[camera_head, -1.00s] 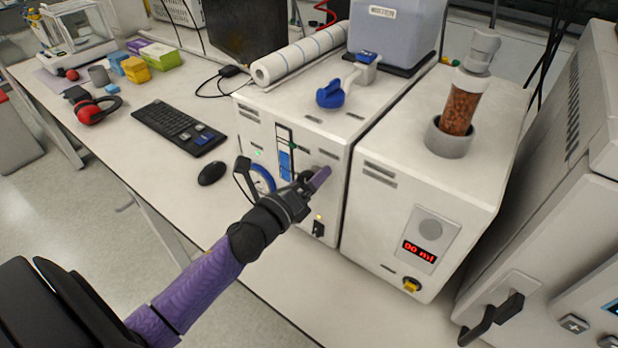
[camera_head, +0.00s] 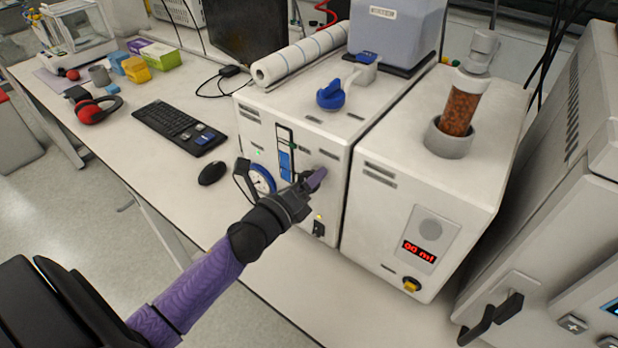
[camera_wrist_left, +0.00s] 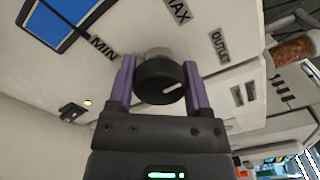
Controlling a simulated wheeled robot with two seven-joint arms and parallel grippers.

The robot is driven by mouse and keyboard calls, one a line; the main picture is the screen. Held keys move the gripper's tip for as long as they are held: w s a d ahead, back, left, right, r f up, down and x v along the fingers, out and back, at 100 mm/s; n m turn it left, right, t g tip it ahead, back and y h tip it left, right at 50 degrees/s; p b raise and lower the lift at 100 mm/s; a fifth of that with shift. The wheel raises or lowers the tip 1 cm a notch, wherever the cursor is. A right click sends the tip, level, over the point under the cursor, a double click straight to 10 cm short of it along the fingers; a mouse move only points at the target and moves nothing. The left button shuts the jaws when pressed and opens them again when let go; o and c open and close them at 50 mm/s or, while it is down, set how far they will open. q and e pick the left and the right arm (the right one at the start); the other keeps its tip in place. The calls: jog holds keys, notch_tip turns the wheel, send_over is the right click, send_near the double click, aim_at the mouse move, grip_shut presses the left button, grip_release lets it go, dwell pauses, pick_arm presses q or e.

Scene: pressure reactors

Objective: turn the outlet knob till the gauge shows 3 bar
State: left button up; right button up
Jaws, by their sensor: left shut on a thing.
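The outlet knob (camera_wrist_left: 160,82) is black and round with a white pointer mark, on the front of a white machine (camera_head: 235,105). "MIN", "MAX" and "OUTLET" labels show around it in the left wrist view. My left gripper (camera_head: 316,181) reaches the machine's front, and its purple fingers (camera_wrist_left: 160,85) are shut on the knob, one on each side. In the head view the gripper hides the knob. The round gauge (camera_head: 262,180) with a blue rim is just left of the gripper, partly covered; its reading is too small to tell. My right gripper is not in view.
A second white machine (camera_head: 385,235) with a red display stands close on the right. A blue-handled valve (camera_head: 331,94) and a paper roll (camera_head: 300,62) are on top of the first machine. A mouse (camera_head: 212,173) and keyboard (camera_head: 178,126) lie on the bench to the left.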

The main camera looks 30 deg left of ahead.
pick_arm(q)
jog(key=n+p, duration=0.2)
jog(key=n, duration=0.3)
jog(key=shift+n, duration=0.4)
jog(key=n+p, duration=0.1)
jog(key=n, duration=0.4)
jog(key=shift+n+p, duration=0.3)
jog(key=shift+p, duration=0.1)
jog(key=n+p, duration=0.1)
jog(key=n, duration=0.4)
jog(key=shift+f+p, duration=0.1)
jog(key=shift+p, duration=0.2)
jog(key=n+p, duration=0.1)
jog(key=n, duration=0.4)
jog(key=shift+n, duration=0.4)
jog(key=n+p, duration=0.1)
jog(key=n, duration=0.4)
jog(key=shift+f, duration=0.1)
jog(key=n, duration=0.5)
jog(key=shift+d+n, duration=0.1)
jog(key=shift+n, duration=0.3)
jog(key=n+b, duration=0.1)
jog(key=n, duration=0.3)
jog(key=shift+n, duration=0.3)
jog(key=n+b, duration=0.1)
jog(key=n, duration=0.4)
jog(key=shift+n, duration=0.4)
